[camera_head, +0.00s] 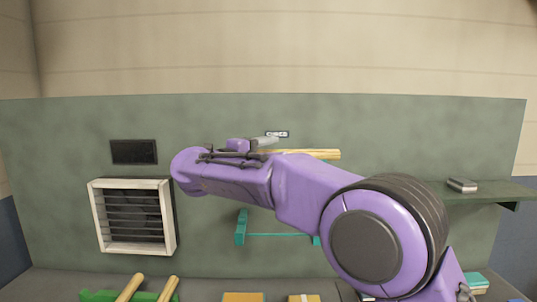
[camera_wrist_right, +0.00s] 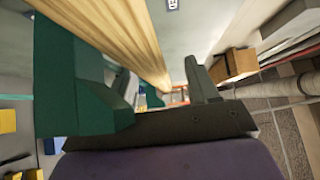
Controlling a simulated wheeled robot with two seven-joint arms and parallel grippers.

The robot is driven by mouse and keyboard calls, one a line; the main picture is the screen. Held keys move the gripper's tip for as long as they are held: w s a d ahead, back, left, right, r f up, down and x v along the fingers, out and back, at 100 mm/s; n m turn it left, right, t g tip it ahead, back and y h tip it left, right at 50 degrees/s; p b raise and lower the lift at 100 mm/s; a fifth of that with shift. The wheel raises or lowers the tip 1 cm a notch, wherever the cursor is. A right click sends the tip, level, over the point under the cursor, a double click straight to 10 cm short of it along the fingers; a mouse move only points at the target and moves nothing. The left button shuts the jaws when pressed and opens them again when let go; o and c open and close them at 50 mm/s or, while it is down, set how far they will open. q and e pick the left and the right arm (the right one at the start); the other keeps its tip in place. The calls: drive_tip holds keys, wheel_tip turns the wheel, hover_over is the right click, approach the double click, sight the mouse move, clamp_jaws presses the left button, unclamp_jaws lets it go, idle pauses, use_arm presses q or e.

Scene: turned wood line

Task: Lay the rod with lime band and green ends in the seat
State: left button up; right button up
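A pale wooden rod (camera_head: 322,154) shows behind my right arm in the head view, lying level in front of the green-grey panel. In the right wrist view the rod (camera_wrist_right: 125,40) runs from the top towards the middle, beside a large teal bracket (camera_wrist_right: 58,75). I see no lime band or green ends on it. A teal seat has a left bracket (camera_head: 241,227) below my arm; its right part is mostly hidden. My right gripper (camera_head: 258,144) appears open, one finger standing apart from the rod in the wrist view. Whether the rod touches the bracket is unclear. My left gripper is out of view.
Two more wooden rods (camera_head: 130,288) lean in a green rack (camera_head: 98,296) at the front left. A white-framed vent (camera_head: 92,218) is on the panel. A shelf (camera_head: 490,191) with a small grey block (camera_head: 462,185) is at the right.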

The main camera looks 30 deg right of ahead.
drive_tip(key=shift+a, duration=0.1)
drive_tip(key=b+v, duration=0.2)
drive_tip(key=v, duration=0.8)
drive_tip(key=shift+a+b, duration=0.15)
drive_tip(key=shift+b, duration=0.2)
drive_tip(key=shift+f, duration=0.1)
